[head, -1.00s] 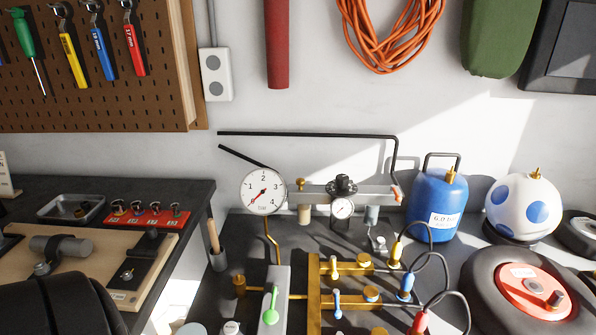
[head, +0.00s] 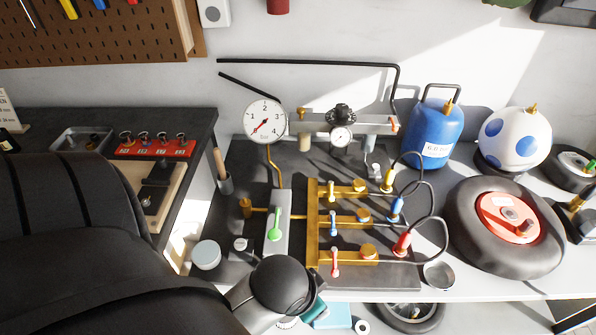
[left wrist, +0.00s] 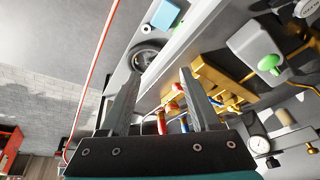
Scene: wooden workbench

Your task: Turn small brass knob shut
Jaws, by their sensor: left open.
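A brass manifold (head: 313,235) stands on the bench with three brass knobs on its branches: the back one (head: 360,186), the middle one (head: 364,215) and the front one (head: 368,251). Another brass knob (head: 245,206) is at the left end of the pipe, and a smaller one (head: 302,113) is on the regulator bar. I cannot tell which is the task's knob. My left gripper is open and empty in the left wrist view (left wrist: 162,75), apart from all the knobs. In the head view my wrist hides most of it, low in front of the manifold.
A green lever (head: 275,222) and small coloured levers stand close to the knobs. A pressure gauge (head: 264,121) rises behind. Hoses loop on the right beside a blue tank (head: 435,130) and a wheel (head: 507,228). A grey round tin (head: 206,254) stands at left.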

